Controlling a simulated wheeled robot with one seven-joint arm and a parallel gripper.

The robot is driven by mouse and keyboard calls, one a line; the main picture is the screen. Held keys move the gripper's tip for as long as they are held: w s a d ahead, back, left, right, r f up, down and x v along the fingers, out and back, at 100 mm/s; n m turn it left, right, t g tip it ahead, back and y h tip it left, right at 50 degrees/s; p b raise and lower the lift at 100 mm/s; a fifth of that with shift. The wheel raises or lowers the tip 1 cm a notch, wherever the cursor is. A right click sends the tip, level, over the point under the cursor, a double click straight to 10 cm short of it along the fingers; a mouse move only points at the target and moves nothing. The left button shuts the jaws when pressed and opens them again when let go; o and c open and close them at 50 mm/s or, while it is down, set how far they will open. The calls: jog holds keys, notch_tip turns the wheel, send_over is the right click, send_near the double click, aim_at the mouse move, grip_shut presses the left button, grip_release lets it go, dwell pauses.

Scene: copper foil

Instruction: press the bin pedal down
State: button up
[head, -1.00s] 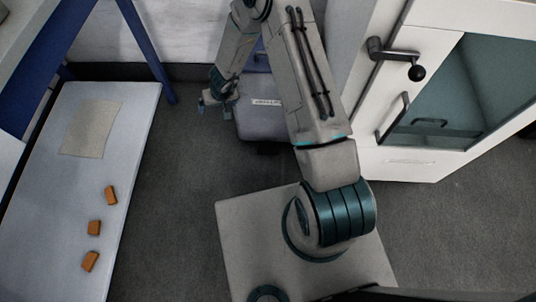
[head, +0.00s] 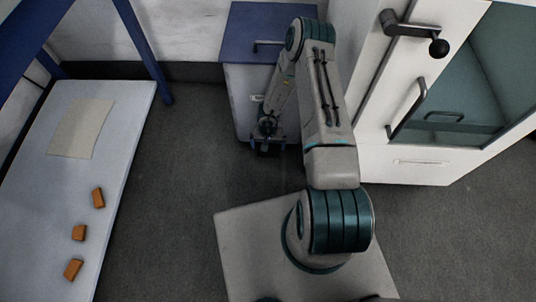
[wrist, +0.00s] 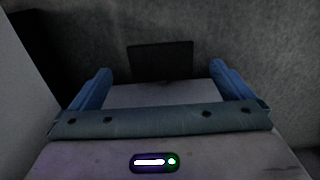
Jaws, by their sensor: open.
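The bin is a grey box with a blue lid (head: 235,40) and a dark bar handle, standing against the back wall. My arm covers part of it. In the head view my gripper hides most of the pedal. My gripper (head: 267,138) is at the lower front of the bin, pointing down. In the wrist view its two blue fingers (wrist: 160,78) are wide apart with nothing between them. The pedal shows beyond the fingertips, apparently untouched.
A white cabinet (head: 410,165) with a glass door and protruding handles stands close on the right. A pale table (head: 110,180) with blue legs is on the left, holding several orange blocks and a beige sheet (head: 80,128). Grey floor (head: 180,170) lies clear between.

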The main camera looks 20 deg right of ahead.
aim_at(268, 155)
notch_tip(268, 155, down, 7)
jog(key=shift+r+b, duration=0.15)
jog(key=shift+b, duration=1)
jog(key=c, duration=1.1)
jog(key=f, duration=0.1)
jog(key=f+b, duration=0.2)
jog(key=f, duration=0.1)
jog(key=shift+s+f, duration=0.1)
jog(key=shift+s, duration=0.35)
jog(key=o, duration=1.1)
jog(key=shift+a, duration=0.1)
jog(key=shift+r, duration=0.2)
